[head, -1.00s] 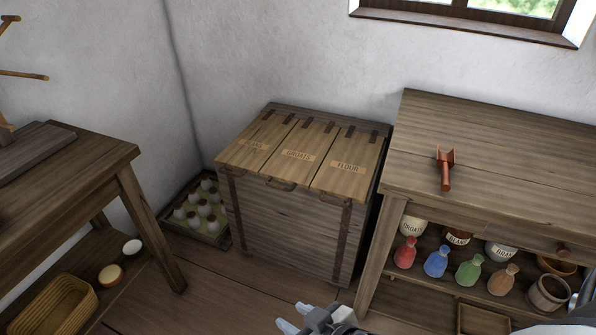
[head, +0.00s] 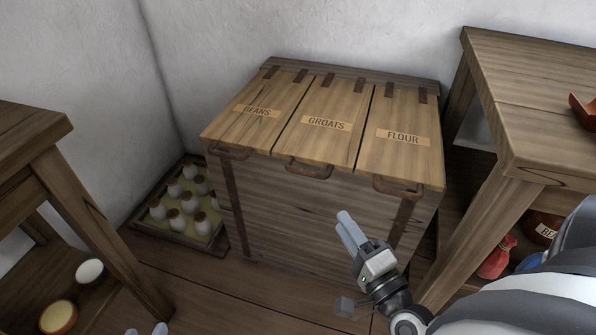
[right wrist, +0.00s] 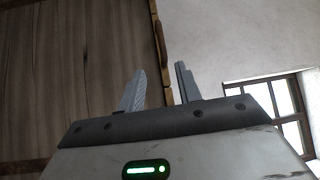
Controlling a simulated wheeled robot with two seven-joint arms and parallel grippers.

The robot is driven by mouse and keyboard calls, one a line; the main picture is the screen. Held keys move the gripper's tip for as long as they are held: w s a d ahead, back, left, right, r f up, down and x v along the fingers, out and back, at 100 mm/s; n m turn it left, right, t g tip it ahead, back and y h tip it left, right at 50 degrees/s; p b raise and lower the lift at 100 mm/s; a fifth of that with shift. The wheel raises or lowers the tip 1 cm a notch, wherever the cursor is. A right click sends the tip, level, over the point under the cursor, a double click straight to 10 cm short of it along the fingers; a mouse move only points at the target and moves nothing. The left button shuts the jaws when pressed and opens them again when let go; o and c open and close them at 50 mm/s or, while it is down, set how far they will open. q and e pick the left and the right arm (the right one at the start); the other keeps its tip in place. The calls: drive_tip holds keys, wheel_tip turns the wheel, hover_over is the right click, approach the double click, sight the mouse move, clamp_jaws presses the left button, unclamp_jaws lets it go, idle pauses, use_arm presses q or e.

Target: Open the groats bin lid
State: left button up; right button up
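The groats bin lid (head: 322,100) is the middle of three flat wooden lids on a chest, labelled GROATS, and lies closed. Its dark curved handle (head: 308,171) hangs at the front edge. My right gripper (head: 346,222) is in front of the chest, below and right of that handle, empty and apart from it. In the right wrist view its two fingers (right wrist: 160,88) stand apart, with wooden planks to the left. Only the tips of my left gripper (head: 146,331) show at the bottom edge, spaced apart with nothing visible between them.
The beans lid (head: 254,110) and flour lid (head: 401,138) flank the groats lid, both closed. A table (head: 545,120) stands close on the right, another (head: 30,135) on the left. Floor before the chest is clear.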

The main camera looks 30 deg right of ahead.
sight(308, 171)
drive_tip(key=w, duration=0.4)
drive_tip(key=w+r+b, duration=0.1)
drive_tip(key=w, duration=0.4)
drive_tip(key=w+d+r, duration=0.1)
drive_tip(key=w, duration=0.4)
drive_tip(key=shift+w, duration=0.2)
drive_tip(key=shift+w+r, duration=0.1)
drive_tip(key=shift+w, duration=0.1)
use_arm(q)
drive_tip(key=shift+s+d+r+t, duration=0.1)
drive_tip(key=shift+d+r+t, duration=0.1)
drive_tip(key=shift+r+t, duration=0.4)
drive_tip(key=shift+r, duration=0.2)
drive_tip(key=shift+s+f+g+h, duration=0.1)
drive_tip(key=shift+g+h, duration=0.2)
use_arm(e)
clamp_jaws()
